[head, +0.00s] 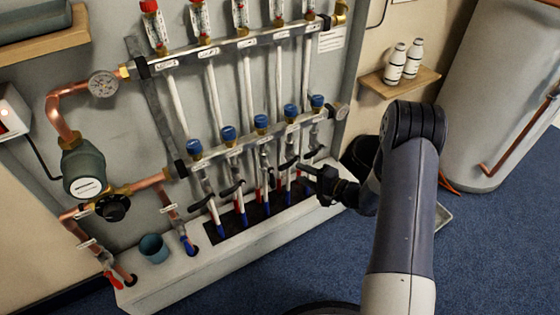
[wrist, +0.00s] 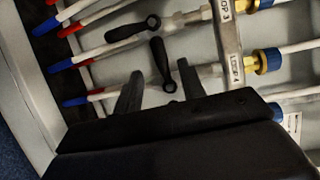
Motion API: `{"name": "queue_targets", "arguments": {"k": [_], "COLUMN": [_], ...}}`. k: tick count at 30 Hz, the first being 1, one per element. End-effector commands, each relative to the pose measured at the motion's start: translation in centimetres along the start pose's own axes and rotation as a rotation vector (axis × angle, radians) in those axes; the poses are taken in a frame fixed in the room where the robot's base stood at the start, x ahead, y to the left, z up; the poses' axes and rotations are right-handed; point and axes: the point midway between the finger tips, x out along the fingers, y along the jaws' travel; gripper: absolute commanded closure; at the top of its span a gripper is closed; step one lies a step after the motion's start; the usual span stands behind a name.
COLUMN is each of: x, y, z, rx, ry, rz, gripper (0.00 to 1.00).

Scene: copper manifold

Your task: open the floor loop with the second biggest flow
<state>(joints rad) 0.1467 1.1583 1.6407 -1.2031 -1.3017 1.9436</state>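The copper manifold has an upper bar (head: 235,47) with several red-capped flow meters (head: 200,18), their scales too small to read and some cut off by the top edge. The lower bar (head: 250,135) carries blue caps (head: 261,121). Black lever handles (head: 232,188) sit on the loop valves below it. My gripper (head: 304,176) is at the right-hand levers. In the wrist view my gripper (wrist: 160,88) is open, its fingers apart. One black lever (wrist: 162,62) lies just beyond and between the fingertips; contact cannot be told. Another lever (wrist: 133,29) lies crosswise to it, farther off.
A pump (head: 84,168) and a gauge (head: 102,84) stand at the left. A blue cup (head: 153,248) sits on the white ledge (head: 190,272). A shelf (head: 400,82) with two white bottles (head: 404,62) and a large tank (head: 490,90) are at the right.

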Motion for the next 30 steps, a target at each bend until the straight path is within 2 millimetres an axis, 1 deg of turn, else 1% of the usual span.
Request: {"name": "queue_targets", "arguments": {"k": [1,9,12,15,20,27,30], "x": [1.0,6.1,7.6,8.6,9.3,9.3,9.3], "y": [0.2,0.2,0.2,0.1,0.0,0.0,0.0], "z": [0.1,0.1,0.1,0.0,0.1,0.0,0.0], "rx": [-0.003,-0.004,-0.003,-0.004,-0.003,-0.002,-0.002], "ry": [-0.005,-0.003,-0.001,0.0,0.001,0.002,0.002], "rz": [-0.001,0.0,0.0,0.001,0.001,0.001,0.001], "gripper": [0.61,0.61,0.61,0.61,0.61,0.61,0.69]}}
